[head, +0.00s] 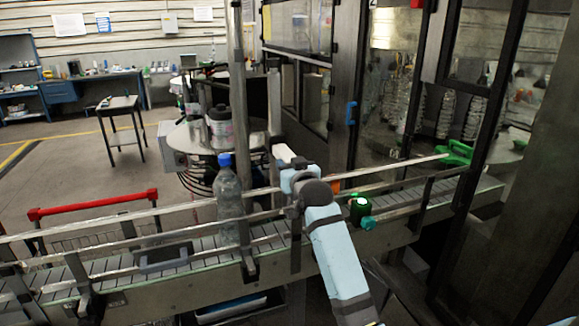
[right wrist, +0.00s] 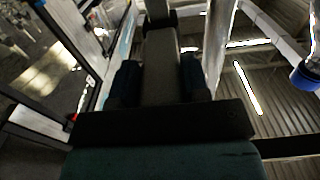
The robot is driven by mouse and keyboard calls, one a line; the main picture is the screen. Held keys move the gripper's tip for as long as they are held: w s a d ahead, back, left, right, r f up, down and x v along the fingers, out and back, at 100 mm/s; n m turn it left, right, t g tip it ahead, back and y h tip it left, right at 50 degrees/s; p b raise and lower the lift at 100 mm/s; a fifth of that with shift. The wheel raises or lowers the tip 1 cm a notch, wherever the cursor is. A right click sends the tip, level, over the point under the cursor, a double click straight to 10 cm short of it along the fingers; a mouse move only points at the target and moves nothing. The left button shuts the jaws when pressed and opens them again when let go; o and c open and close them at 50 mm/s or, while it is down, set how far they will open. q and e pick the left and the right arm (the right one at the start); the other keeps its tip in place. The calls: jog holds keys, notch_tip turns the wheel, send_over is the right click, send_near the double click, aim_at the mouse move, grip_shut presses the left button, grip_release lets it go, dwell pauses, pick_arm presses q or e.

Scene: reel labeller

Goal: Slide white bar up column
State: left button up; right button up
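The white bar (head: 283,152) sticks out beside the upright metal column (head: 274,105) in the middle of the head view. My right gripper (head: 288,168) is at the bar, its arm reaching up from below. In the right wrist view the bar (right wrist: 163,62) looks grey-beige in shadow and runs up to a dark clamp (right wrist: 159,18). The two dark fingers of my right gripper (right wrist: 161,82) lie on either side of it. The picture is too dark to tell whether they press on it. My left gripper is in neither view.
A conveyor (head: 190,278) with metal rails runs across below the gripper. A clear bottle with a blue cap (head: 228,205) stands on it, left of the gripper. A dark-framed machine enclosure (head: 345,110) stands behind right.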

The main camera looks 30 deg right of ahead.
grip_shut()
notch_tip(320, 180, up, 14)
jog(key=shift+r, duration=0.15)
jog(key=o, duration=0.7)
grip_release()
jog(key=shift+o, duration=0.2)
jog(key=b+v, duration=0.3)
jog(key=v, duration=1.1)
